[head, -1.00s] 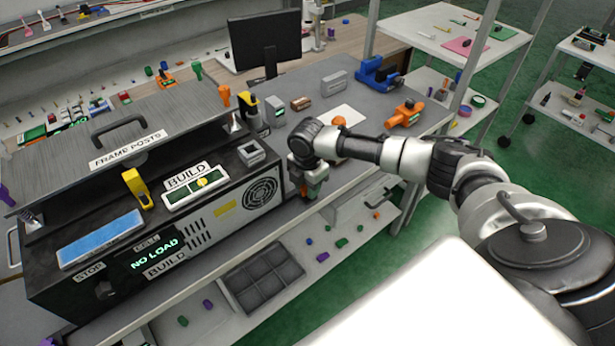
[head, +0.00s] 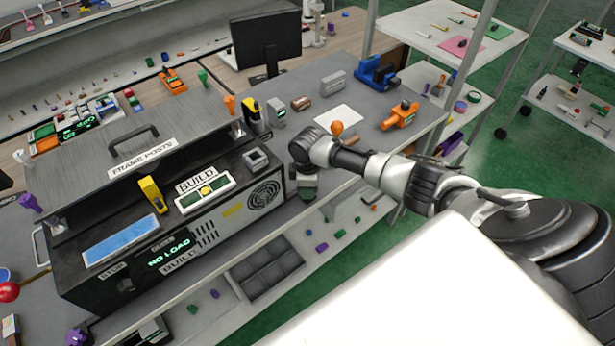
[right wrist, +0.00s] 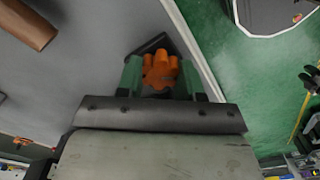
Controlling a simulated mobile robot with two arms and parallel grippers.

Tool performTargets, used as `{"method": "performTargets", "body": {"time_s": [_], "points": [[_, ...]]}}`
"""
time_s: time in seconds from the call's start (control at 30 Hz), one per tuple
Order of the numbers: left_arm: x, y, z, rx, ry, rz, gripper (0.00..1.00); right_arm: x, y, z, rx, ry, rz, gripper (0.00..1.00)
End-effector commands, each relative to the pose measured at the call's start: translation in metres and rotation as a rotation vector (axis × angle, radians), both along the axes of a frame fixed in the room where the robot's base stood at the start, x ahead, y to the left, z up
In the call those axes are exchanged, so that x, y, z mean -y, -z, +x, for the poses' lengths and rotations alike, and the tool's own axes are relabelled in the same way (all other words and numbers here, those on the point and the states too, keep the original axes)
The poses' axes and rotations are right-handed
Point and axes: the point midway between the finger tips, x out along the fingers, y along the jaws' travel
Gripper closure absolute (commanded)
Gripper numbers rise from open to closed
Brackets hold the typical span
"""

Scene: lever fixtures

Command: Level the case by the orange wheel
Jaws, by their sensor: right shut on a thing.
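The black case (head: 108,285) stands on the bench at the left in the head view. The display (head: 169,253) reads NO LOAD. My right gripper (head: 306,191) is at the case's right front corner, pointing down. In the right wrist view, its green fingers (right wrist: 160,75) are shut on the lobed orange wheel (right wrist: 160,66), one on each side. A dark plate shows behind the wheel. The wheel is hidden by the gripper in the head view. My left gripper is not in view.
A hinged-looking grey panel marked FRAME POSTS (head: 120,140) with a handle lies behind the strip. Behind my right arm are a white sheet (head: 338,119), an orange tool (head: 400,116) and a blue vise (head: 377,73). A lower shelf holds a dark tray (head: 265,272).

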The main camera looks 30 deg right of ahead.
Motion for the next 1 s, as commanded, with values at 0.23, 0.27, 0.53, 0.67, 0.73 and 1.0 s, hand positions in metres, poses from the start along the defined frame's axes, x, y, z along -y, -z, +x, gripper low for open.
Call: {"method": "performTargets", "body": {"time_s": [0.23, 0.27, 0.53, 0.67, 0.73, 1.0], "points": [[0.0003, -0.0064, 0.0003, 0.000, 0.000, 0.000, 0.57, 0.0010, -0.0017, 0.0007, 0.002, 0.071, -0.001, 0.87], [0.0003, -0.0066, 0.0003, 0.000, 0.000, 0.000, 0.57, 0.0009, -0.0016, 0.0007, 0.002, 0.075, -0.001, 0.87], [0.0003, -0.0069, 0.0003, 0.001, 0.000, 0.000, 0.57, 0.0010, -0.0011, 0.0009, 0.002, 0.087, -0.002, 0.87], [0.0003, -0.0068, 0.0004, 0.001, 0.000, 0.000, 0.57, 0.0011, -0.0012, 0.0010, 0.002, 0.086, -0.002, 0.87], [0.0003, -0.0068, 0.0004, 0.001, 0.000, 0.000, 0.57, 0.0011, -0.0013, 0.0010, 0.002, 0.086, -0.002, 0.87], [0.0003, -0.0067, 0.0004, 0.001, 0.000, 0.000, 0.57, 0.0005, -0.0007, 0.0006, 0.002, 0.085, -0.001, 0.38]]}}
